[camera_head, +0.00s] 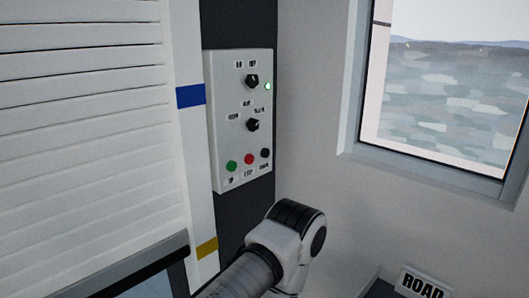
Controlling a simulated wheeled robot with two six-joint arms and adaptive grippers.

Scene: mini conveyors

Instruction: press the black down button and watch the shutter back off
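The black down button (265,153) is at the lower right of a pale control panel (228,118) on a dark wall strip. A red button (249,159) and a green button (232,166) sit to its left. The shutter (85,130), with white horizontal slats, fills the left side. One of my arms shows a bent white and black joint below the panel, apart from the buttons in the picture. No gripper or fingertips are visible.
A window (445,95) is at the right. A sign reading ROAD (422,284) stands at the bottom right. A dark-edged frame (140,268) crosses the bottom left.

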